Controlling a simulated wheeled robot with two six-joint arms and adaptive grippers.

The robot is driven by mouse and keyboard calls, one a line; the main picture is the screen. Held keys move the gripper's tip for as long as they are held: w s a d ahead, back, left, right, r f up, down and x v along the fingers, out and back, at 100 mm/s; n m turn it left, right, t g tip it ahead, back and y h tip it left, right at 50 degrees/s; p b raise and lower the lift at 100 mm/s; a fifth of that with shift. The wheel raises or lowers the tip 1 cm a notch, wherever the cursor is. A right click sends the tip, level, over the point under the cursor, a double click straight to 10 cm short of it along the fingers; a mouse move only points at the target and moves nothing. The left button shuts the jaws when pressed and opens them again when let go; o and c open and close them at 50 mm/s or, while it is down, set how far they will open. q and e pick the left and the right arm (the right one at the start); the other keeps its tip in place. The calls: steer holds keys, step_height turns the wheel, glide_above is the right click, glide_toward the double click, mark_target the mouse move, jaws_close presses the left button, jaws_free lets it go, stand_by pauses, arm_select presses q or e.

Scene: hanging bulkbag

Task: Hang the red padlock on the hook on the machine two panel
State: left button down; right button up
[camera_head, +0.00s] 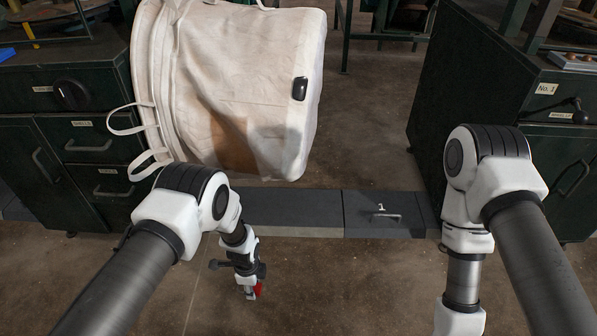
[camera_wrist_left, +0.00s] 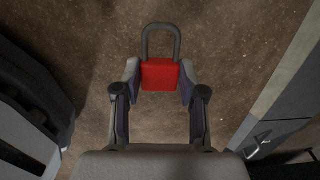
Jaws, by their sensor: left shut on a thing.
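The red padlock (camera_wrist_left: 160,76) is between the fingertips of my left gripper in the left wrist view, with its dark shackle pointing away from the gripper. My left gripper (camera_head: 251,292) is shut on the padlock's body and hangs low over the brown floor. In the head view only a small red part of the padlock (camera_head: 258,288) shows beside the fingers. I cannot make out a panel marked as machine two or its hook. My right gripper is below the frame; only my right arm shows.
A big white fabric bag (camera_head: 230,90) hangs at upper centre. A dark cabinet with drawers (camera_head: 75,150) stands left, and a cabinet labelled No. 1 (camera_head: 435,120) stands right. A low dark platform (camera_head: 290,214) runs between them. The floor in front is clear.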

arm_select(q)
steer(key=w+a+r+n, duration=0.2)
steer(key=r+n, duration=0.4)
steer(key=r, duration=0.4)
steer(key=w+a+r+n, duration=0.2)
steer(key=w+r+n, duration=0.1)
steer(key=r+n, duration=0.55)
steer(key=w+a+r+n, duration=0.2)
steer(key=r+n, duration=0.3)
steer(key=r, duration=0.6)
steer(key=s+r+p, duration=0.3)
steer(key=r+p, duration=0.8)
steer(key=p, duration=0.1)
steer(key=s+r+p, duration=0.3)
steer(key=r+p, duration=0.8)
steer(key=p, duration=0.1)
steer(key=s+r+p, duration=0.2)
steer(key=r+p, duration=0.9)
steer(key=p, duration=0.1)
steer(key=shift+s+a, duration=0.15)
steer(key=shift+s, duration=0.25)
steer(key=shift+f, duration=0.1)
steer(key=shift+w, duration=0.1)
